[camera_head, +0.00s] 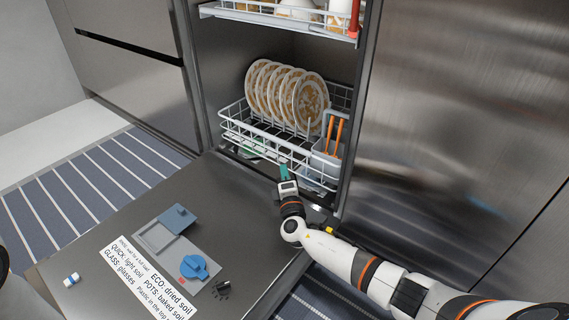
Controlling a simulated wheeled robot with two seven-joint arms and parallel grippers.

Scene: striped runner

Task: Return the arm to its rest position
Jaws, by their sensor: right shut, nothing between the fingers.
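My right arm comes in from the lower right over the open dishwasher door. Its gripper (284,173), with teal fingertips, is shut and empty, just in front of the lower rack (262,140). It points toward the dishwasher and overlaps the rack's front edge in the picture; I cannot tell whether it touches. A piece of my left arm shows at the lower left edge, but its gripper is out of view.
The dishwasher door (120,225) lies open, with a dispenser (165,243) and a small white-and-blue block (72,279). Patterned plates (310,100) stand in the lower rack beside a cutlery basket (325,160). The upper rack (275,17) is above. A steel panel (470,120) stands right.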

